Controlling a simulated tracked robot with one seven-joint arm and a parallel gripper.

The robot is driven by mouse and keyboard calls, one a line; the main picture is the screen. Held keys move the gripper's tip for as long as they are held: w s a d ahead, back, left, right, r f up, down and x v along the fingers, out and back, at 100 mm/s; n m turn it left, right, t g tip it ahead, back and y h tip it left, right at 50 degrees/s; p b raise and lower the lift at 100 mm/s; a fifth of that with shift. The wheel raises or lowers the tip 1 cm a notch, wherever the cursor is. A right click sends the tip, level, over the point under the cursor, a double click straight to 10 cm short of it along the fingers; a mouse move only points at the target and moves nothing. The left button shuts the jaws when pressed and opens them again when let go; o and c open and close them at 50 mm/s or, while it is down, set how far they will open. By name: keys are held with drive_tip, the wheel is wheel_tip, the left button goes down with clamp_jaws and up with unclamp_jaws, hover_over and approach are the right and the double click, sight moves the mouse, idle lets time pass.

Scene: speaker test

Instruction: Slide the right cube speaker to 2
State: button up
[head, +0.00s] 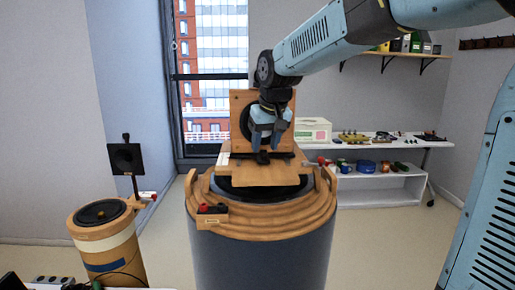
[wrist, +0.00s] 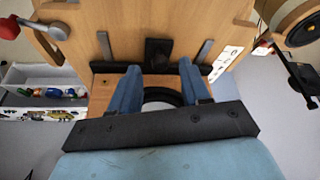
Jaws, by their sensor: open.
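In the head view, a wooden box with a dark round cone (head: 246,122), which looks like the cube speaker, stands upright on a wooden platform (head: 265,177). The platform sits on a round wooden drum (head: 260,222). My gripper (head: 264,147) points down in front of the box, its fingers open. A black block (head: 263,158) on a dark rail lies just below the fingertips. In the wrist view, the black block (wrist: 158,52) shows beyond the open fingers (wrist: 159,70), with nothing clearly held. A white marked card (wrist: 227,62) lies at the side; its marks are unreadable.
A smaller wooden drum (head: 104,245) with a black square panel (head: 126,158) on a post stands at the left. Red and black terminals (head: 212,208) sit on the main drum's front rim. A white shelf (head: 375,185) with small items stands behind at the right.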

drive_tip(key=shift+x, duration=0.95)
drive_tip(key=shift+c, duration=0.5)
clamp_jaws()
